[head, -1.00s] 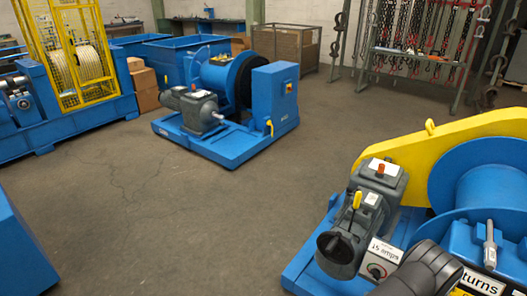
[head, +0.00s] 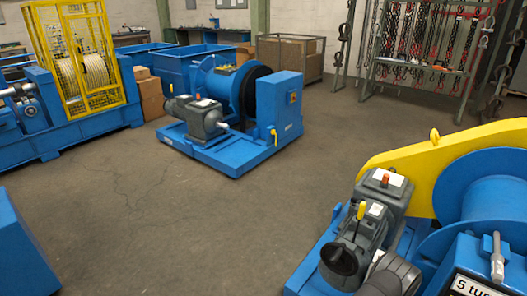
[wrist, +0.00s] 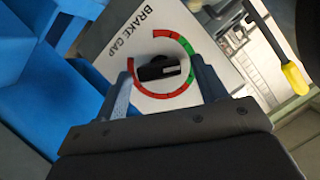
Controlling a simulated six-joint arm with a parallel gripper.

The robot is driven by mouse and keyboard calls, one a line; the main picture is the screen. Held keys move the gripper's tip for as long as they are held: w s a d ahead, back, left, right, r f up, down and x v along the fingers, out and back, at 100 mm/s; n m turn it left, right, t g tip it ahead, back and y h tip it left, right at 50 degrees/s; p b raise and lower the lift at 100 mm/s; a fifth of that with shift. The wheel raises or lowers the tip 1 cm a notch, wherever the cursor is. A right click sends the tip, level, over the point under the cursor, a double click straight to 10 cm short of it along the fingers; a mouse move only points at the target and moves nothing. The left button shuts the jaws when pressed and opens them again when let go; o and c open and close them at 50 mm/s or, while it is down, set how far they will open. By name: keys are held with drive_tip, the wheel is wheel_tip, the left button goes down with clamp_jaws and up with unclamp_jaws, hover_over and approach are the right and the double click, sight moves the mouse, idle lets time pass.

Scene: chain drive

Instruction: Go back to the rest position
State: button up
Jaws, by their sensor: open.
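My gripper (wrist: 162,63) shows in the wrist view with its two fingers spread apart, open and with nothing clamped. Beyond the fingertips is a black rotary knob (wrist: 158,71) on a white panel (wrist: 112,36) marked "BRAKE CAP", with a red and green arc around the knob. The knob shows between the fingers; I cannot tell how far off it is. In the head view, part of my arm shows at the bottom right, over the near blue winch machine (head: 325,250). My gripper cannot be made out there.
A yellow-tipped lever (wrist: 294,76) is at the right of the wrist view. The near machine carries a yellow guard (head: 410,165) and a grey gearbox (head: 383,195). Another blue winch (head: 225,150) stands farther back. A chain rack (head: 425,60) is behind. Open floor (head: 150,230) lies between.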

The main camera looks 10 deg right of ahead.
drive_tip(key=s+d+f+v, duration=0.1)
drive_tip(key=v, duration=1.1)
drive_tip(key=shift+s+d+n+g+h, duration=0.15)
drive_tip(key=shift+s+n+g+h, duration=0.2)
drive_tip(key=shift+s, duration=0.25)
drive_tip(key=o, duration=0.8)
drive_tip(key=shift+c, duration=0.2)
drive_tip(key=s+r+n+g, duration=0.2)
drive_tip(key=s+r+n, duration=0.1)
drive_tip(key=s+r, duration=2.35)
drive_tip(key=s+d+x, duration=0.1)
drive_tip(key=x, duration=0.9)
drive_tip(key=shift+f, duration=0.25)
